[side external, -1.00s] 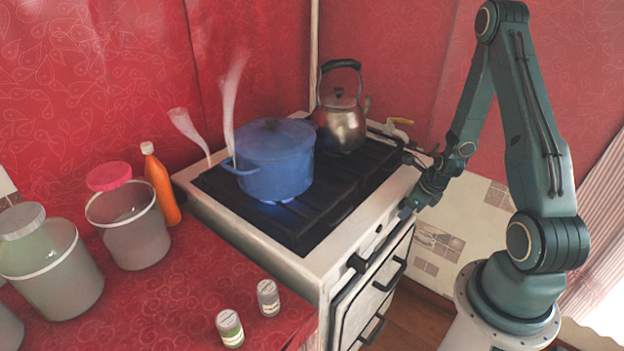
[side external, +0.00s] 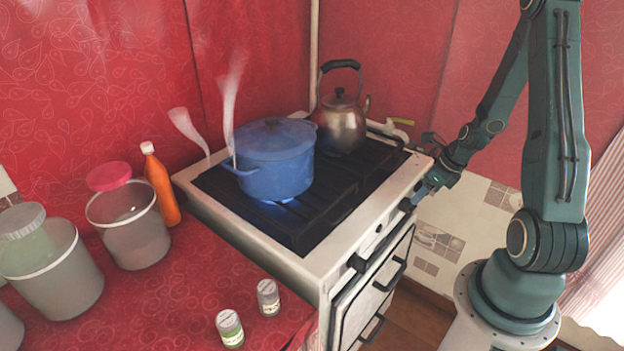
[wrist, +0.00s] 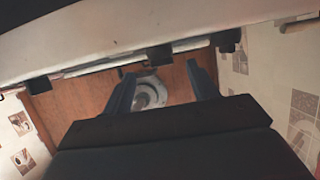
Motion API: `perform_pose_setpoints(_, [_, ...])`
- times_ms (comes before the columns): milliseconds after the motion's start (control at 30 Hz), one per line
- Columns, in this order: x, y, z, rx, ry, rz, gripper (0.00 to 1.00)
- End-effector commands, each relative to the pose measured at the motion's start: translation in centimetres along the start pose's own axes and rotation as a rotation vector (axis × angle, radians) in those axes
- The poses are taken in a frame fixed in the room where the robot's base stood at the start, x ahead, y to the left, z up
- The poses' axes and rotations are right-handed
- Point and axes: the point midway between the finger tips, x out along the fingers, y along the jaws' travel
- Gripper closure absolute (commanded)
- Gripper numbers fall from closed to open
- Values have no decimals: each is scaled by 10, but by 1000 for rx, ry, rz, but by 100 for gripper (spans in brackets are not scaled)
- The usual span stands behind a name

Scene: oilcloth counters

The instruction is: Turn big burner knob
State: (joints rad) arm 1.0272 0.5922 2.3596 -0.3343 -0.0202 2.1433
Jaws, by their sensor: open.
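The stove's front panel carries dark knobs. In the side view one knob (side external: 357,263) sticks out near the panel's left end, and a smaller one (side external: 378,228) sits further along. In the wrist view dark knobs show at the left (wrist: 39,84), middle (wrist: 159,58) and right (wrist: 227,40) under the pale stove edge. I cannot tell for sure which is the big one. My gripper (wrist: 163,85) is open and empty, with the middle knob just beyond its fingertips, roughly between them. In the side view my gripper (side external: 418,192) is at the panel's right end; contact is unclear.
A blue pot (side external: 275,160) stands over a lit blue flame, with steam beside it. A metal kettle (side external: 342,125) stands behind. Oven handles (side external: 390,275) stick out below the knobs. Jars and an orange bottle (side external: 162,188) stand on the red counter (side external: 150,300) at left.

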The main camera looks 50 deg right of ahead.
Motion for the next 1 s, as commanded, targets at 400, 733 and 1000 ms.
perform_pose_setpoints(400, [-48,-1,0,0,-2,-3,41])
perform_pose_setpoints(733, [-74,7,8,-91,4,-1,41])
perform_pose_setpoints(1000, [-91,28,29,-360,19,-1,41])
